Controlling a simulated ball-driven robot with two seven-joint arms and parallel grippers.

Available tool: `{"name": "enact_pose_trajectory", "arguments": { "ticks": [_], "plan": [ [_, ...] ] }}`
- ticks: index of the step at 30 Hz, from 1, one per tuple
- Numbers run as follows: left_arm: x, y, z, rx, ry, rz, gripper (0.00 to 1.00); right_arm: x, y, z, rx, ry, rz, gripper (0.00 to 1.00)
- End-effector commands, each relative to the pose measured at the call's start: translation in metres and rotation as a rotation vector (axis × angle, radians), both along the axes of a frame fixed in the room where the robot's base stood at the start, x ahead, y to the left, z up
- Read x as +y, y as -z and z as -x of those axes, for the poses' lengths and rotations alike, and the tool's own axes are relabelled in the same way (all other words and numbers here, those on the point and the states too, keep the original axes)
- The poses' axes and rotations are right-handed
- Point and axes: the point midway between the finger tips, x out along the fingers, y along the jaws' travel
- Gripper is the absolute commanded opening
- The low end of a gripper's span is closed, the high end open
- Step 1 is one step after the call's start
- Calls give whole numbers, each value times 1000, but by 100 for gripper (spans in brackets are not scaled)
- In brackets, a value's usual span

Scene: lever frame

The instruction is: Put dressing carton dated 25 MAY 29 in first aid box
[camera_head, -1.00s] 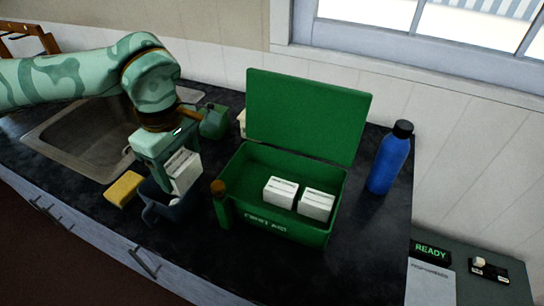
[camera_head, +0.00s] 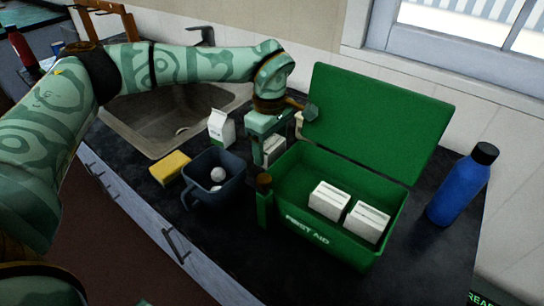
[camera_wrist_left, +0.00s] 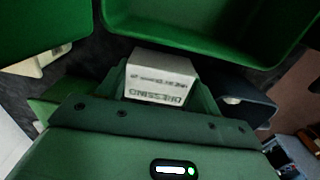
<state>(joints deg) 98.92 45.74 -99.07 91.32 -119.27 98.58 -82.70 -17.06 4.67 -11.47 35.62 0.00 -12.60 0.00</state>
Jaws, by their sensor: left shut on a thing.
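My left gripper (camera_head: 268,140) is shut on a small white carton (camera_head: 273,150), just left of the open green first aid box (camera_head: 318,240). In the left wrist view the carton (camera_wrist_left: 160,78) sits between the gripper's fingers (camera_wrist_left: 160,95). Its face reads DRESSING upside down; the smaller line is too blurred to read. The first aid box (camera_wrist_left: 190,55) lies beyond it there. Two more white cartons, a left one (camera_head: 329,201) and a right one (camera_head: 367,222), stand inside the box. Their dates are not readable. My right gripper is not in view.
A green bottle-like thing with a brown top (camera_head: 264,205) stands against the box's front left corner. A blue bottle (camera_head: 460,190) stands right.

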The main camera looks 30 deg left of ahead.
Motion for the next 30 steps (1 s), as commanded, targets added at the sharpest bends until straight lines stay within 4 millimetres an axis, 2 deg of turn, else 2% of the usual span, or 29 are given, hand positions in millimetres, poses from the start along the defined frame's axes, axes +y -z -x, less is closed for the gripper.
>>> {"name": "enact_pose_trajectory", "arguments": {
  "ticks": [6, 17, 18, 20, 21, 30],
  "plan": [
    [0, 36, -4, 5, -1, -1, 43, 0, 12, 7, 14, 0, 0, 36],
    [0, 38, -4, 1, 0, 0, 43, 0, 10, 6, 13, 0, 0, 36],
    [0, 39, -4, 0, 0, 0, 68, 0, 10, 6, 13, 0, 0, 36],
    [0, 39, -4, 0, 0, 0, 84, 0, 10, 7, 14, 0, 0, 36],
    [0, 39, -4, 0, 0, 0, 87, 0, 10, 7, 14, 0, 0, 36],
    [0, 36, -4, 0, 0, 0, 87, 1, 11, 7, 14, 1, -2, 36]
  ]
}}
